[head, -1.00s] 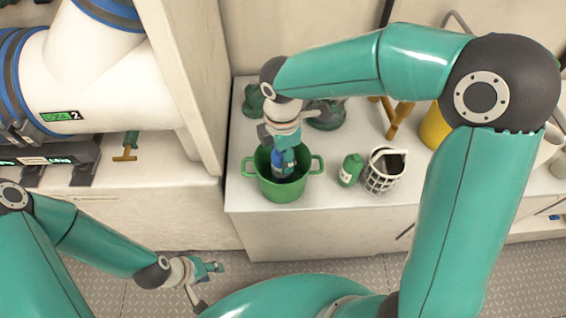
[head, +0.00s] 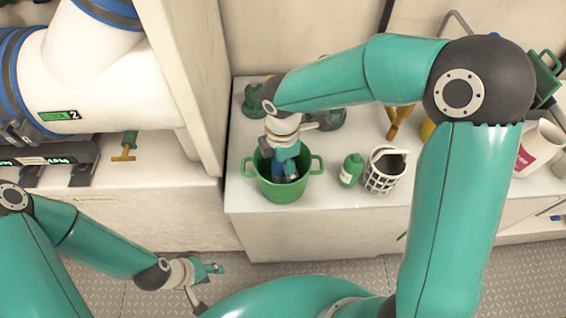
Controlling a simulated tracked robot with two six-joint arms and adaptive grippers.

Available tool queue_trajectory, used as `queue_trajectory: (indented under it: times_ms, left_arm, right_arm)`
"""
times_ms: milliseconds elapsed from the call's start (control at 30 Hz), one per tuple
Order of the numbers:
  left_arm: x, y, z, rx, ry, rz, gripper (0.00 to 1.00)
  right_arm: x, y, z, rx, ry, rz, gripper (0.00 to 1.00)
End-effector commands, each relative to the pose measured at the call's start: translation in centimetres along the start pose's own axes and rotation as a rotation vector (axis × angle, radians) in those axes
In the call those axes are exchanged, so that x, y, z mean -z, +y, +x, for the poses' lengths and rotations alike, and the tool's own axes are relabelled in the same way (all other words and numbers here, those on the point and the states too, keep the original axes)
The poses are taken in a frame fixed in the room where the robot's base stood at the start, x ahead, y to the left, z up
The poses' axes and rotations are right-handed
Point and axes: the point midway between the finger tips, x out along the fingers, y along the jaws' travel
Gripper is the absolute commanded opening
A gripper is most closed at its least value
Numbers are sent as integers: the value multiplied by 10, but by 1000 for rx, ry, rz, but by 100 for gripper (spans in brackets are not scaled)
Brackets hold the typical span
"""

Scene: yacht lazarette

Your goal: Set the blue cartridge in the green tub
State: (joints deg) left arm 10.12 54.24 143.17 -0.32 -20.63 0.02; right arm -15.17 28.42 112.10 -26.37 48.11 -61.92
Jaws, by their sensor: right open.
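The green tub (head: 282,190) with two side handles stands on the white counter near its left front edge. The blue cartridge (head: 278,167) is inside the tub's rim, partly hidden by my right gripper. My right gripper (head: 287,170) reaches down into the tub from above; it is open, with its fingers at the cartridge. Whether they still touch it is hard to see. My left gripper (head: 207,285) is open and empty, low over the floor in front of the counter.
A small green bottle (head: 351,170) and a white basket (head: 384,170) stand right of the tub. Dark green items (head: 253,100) and a yellow-brown tool (head: 398,120) lie behind. A white wall panel (head: 190,80) bounds the counter's left side.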

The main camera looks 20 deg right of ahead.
Motion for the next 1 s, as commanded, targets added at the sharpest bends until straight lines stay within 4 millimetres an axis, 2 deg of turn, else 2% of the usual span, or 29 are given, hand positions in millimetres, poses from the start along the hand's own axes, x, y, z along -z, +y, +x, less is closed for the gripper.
queue_trajectory:
  times_ms: [267,367,700,833,1000]
  left_arm:
    - [0,1,-3,0,0,0,40]
    - [0,2,-5,0,0,0,40]
    - [0,4,-12,0,0,0,40]
    - [0,5,-14,0,0,0,40]
    - [0,5,-15,0,0,0,40]
  right_arm:
    - [0,1,-12,-3,0,2,74]
    - [0,1,-26,-4,-1,2,74]
    - [0,1,-94,-5,1,0,74]
    - [0,1,-112,-3,1,2,74]
    - [0,0,-122,-1,0,2,74]
